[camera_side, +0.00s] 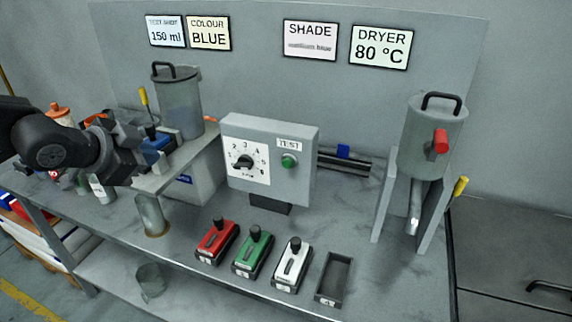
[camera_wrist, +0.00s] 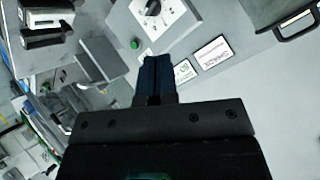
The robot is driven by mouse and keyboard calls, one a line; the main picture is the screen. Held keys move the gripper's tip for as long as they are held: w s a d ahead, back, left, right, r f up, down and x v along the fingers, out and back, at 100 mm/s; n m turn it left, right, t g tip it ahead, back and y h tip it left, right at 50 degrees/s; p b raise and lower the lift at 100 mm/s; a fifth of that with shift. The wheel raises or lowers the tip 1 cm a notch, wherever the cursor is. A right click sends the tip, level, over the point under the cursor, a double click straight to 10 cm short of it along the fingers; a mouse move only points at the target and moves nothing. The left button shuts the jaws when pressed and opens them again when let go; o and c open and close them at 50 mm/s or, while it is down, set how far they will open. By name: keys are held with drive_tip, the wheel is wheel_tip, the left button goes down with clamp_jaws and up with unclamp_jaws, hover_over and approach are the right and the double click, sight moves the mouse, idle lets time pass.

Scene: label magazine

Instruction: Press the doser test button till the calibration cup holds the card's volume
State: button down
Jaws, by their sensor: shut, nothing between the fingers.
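The doser control box (camera_side: 270,160) has a numbered dial (camera_side: 245,162) and a green button (camera_side: 289,160) under a TEST label. In the wrist view the green button (camera_wrist: 134,43) is ahead of and slightly left of my fingertips. My gripper (camera_side: 160,142) is left of the box, apart from the button; its dark blue fingers (camera_wrist: 154,62) are shut and empty. The card (camera_side: 165,31) reads 150 ml. A clear tube (camera_side: 150,212) stands at the bench's front left. A clear cup (camera_side: 150,282) is below it on the lower shelf; its contents cannot be read.
A lidded hopper (camera_side: 180,105) stands behind my gripper. Red (camera_side: 216,240), green (camera_side: 253,250) and white (camera_side: 292,263) blocks with black knobs and an empty black tray (camera_side: 333,277) line the front. A second hopper (camera_side: 433,135) stands right. Wall cards read BLUE and DRYER 80 °C.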

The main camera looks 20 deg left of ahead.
sight(287, 163)
drive_tip(key=w+d+f+m+h, duration=0.4)
drive_tip(key=d+f+m, duration=0.2)
drive_tip(key=d, duration=0.3)
drive_tip(key=w+d+f+m+h, duration=0.5)
drive_tip(key=d+m, duration=0.1)
drive_tip(key=d, duration=0.3)
drive_tip(key=shift+w+f+m+h, duration=0.15)
drive_tip(key=shift+f+m+h, duration=0.15)
drive_tip(key=shift+f, duration=0.1)
drive_tip(key=w, duration=0.8)
drive_tip(key=shift+w, duration=0.4)
drive_tip(key=shift+w, duration=0.1)
idle(0.8)
drive_tip(key=shift+w, duration=0.3)
